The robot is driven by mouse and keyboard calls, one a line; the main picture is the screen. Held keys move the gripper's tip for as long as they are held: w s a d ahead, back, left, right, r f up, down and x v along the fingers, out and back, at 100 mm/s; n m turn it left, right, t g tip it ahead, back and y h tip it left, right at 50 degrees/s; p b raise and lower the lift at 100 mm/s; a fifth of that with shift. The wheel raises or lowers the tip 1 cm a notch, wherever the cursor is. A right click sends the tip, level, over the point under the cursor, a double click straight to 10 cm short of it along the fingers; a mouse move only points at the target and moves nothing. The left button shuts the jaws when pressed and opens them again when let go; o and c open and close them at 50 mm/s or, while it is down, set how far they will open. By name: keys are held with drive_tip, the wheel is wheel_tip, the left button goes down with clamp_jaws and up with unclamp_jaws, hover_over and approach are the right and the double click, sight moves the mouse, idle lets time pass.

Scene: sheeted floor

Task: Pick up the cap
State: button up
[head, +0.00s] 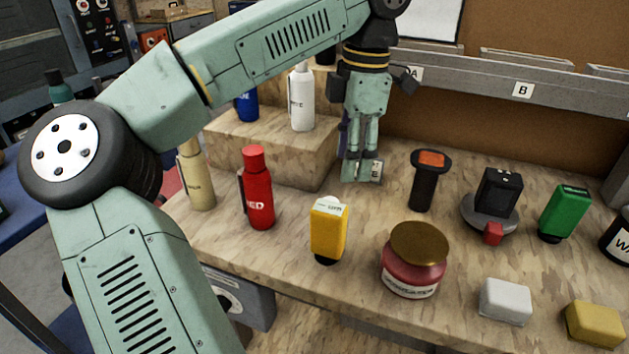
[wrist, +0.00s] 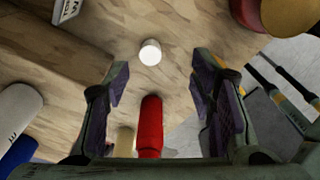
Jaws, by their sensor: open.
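A small white round cap (wrist: 150,52) stands on the wooden bench top in the wrist view, apart from other objects. It lies just beyond the fingertips and roughly between their lines. My gripper (wrist: 160,82) is open and empty, its two fingers spread left and right. In the head view my gripper (head: 362,172) hangs pointing down over the bench, right of the wooden step.
A red bottle (head: 257,188) and a yellow bottle (head: 328,230) stand in front of my gripper. A red jar (head: 412,262) is front right, a black torch-like item (head: 426,180) to the right. A white bottle (head: 301,98) stands on the wooden step (head: 265,150).

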drive_tip(key=shift+y, duration=0.3)
drive_tip(key=f, duration=0.1)
drive_tip(key=a+f, duration=0.1)
drive_tip(key=f, duration=0.1)
drive_tip(key=a+f, duration=0.1)
drive_tip(key=f, duration=0.1)
drive_tip(key=shift+w+f, duration=0.2)
drive_tip(key=shift+w, duration=0.1)
drive_tip(key=shift+a+f+p, duration=0.2)
drive_tip(key=shift+f+p, duration=0.2)
drive_tip(key=shift+f, duration=0.9)
drive_tip(key=shift+a+f+p, duration=0.15)
drive_tip(key=shift+f+p, duration=0.25)
drive_tip(key=shift+f, duration=0.85)
drive_tip(key=c, duration=0.9)
drive_tip(key=shift+r, duration=0.2)
